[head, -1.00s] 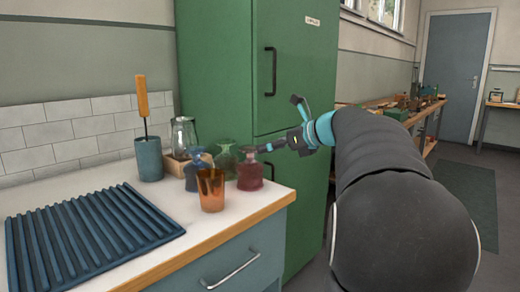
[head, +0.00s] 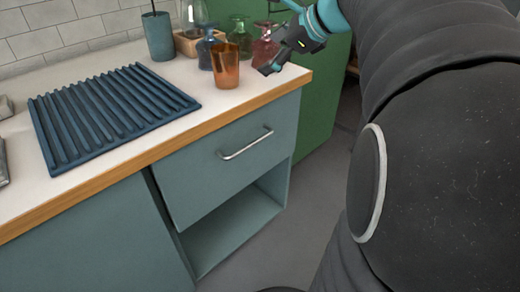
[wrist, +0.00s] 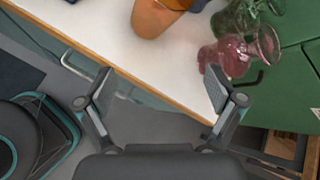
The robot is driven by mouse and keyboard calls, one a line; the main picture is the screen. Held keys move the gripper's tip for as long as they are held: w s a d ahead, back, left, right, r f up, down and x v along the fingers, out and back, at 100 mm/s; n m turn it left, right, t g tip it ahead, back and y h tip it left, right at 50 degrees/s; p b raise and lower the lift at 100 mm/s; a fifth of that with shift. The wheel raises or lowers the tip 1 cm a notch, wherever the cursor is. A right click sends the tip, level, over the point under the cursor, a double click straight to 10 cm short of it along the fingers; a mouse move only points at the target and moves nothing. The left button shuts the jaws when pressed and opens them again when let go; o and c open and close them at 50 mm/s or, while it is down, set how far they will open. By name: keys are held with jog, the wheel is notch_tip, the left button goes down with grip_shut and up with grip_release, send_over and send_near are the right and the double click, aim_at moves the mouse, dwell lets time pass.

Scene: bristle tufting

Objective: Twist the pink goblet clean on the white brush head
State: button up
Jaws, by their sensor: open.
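The pink goblet (head: 265,45) is clear pink-red glass and stands near the counter's right end, partly hidden behind my gripper (head: 282,52) in the head view. In the wrist view the goblet (wrist: 234,58) is at the upper right, beyond the right fingertip. My gripper (wrist: 160,88) is open, with nothing between its fingers; the counter's wooden edge and the floor show past them. I cannot make out a white brush head in either view.
An amber tumbler (head: 226,68), a blue glass (head: 206,48) and a green glass (head: 241,36) stand close left of the goblet. A blue ridged drying mat (head: 110,110) and a blue cup (head: 158,38) are farther left. A green cabinet (wrist: 292,75) borders the counter's right end.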

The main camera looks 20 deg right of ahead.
jog(key=s+a+f+n+g+h, duration=0.1)
jog(key=s+a+f+n+h, duration=0.1)
jog(key=s+a+f+n, duration=0.4)
jog(key=s+a+f+n+g+h, duration=0.2)
jog(key=s+a+f+n, duration=0.4)
jog(key=s+f+n, duration=0.6)
jog(key=s+n, duration=0.3)
jog(key=n, duration=0.3)
jog(key=shift+s+f+g+h, duration=0.15)
jog(key=shift+f+g+h, duration=0.15)
jog(key=shift+f+h, duration=0.1)
jog(key=shift+a, duration=0.1)
